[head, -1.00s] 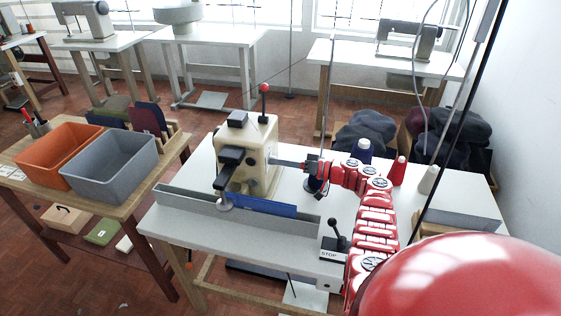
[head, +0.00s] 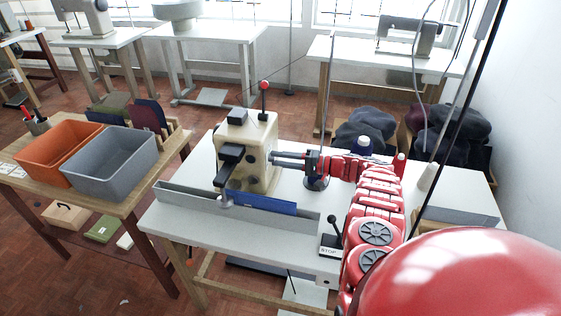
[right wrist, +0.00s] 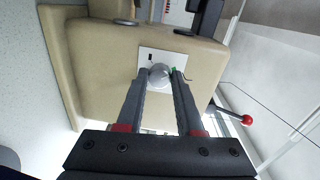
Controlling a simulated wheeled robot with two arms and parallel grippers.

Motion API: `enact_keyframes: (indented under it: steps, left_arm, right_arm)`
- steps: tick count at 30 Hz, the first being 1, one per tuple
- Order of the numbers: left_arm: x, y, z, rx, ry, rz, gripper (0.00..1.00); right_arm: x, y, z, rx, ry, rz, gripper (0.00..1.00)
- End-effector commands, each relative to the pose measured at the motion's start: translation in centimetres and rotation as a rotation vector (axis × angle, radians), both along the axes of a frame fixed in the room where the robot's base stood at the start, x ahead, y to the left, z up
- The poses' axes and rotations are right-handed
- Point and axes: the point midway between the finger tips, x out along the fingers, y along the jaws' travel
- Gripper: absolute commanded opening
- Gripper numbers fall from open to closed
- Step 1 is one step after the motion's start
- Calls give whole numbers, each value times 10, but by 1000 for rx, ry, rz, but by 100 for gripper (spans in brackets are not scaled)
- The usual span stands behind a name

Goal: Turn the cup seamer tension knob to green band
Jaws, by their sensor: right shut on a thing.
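The cream machine (head: 262,150) stands on the white table. In the right wrist view its side face (right wrist: 110,60) carries a white plate (right wrist: 150,57) with a round silver knob (right wrist: 159,75). A small green mark (right wrist: 173,71) shows at the knob's right edge. My right gripper (head: 274,160) reaches the machine's right side from the right. In the right wrist view its two fingers (right wrist: 160,80) are closed around the knob, one on each side. The knob is hidden in the head view. My left gripper is not in view.
A blue strip (head: 262,202) lies by the grey rail at the table's front. A lever box marked STOP (head: 331,246) sits at the front right edge. A red-ball lever (head: 263,87) rises behind the machine. Thread cones stand behind my right arm.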

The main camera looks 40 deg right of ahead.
Motion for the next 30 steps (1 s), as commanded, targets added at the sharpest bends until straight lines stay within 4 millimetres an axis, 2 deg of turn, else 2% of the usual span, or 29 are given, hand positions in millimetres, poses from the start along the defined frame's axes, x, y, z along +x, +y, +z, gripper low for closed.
enact_keyframes:
  steps: [5, 9, 18, 30]
  left_arm:
    - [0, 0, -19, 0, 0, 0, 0]
    - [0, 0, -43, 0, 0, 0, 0]
    - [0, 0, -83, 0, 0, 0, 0]
    - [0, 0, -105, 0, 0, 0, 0]
  right_arm:
    - [1, -1, -4, 83, 69, -3, 0]
    - [1, -1, -7, 181, 151, -2, 0]
    - [1, -2, -4, 361, 305, -1, 0]
    - [1, -2, 0, 486, 414, -1, 0]
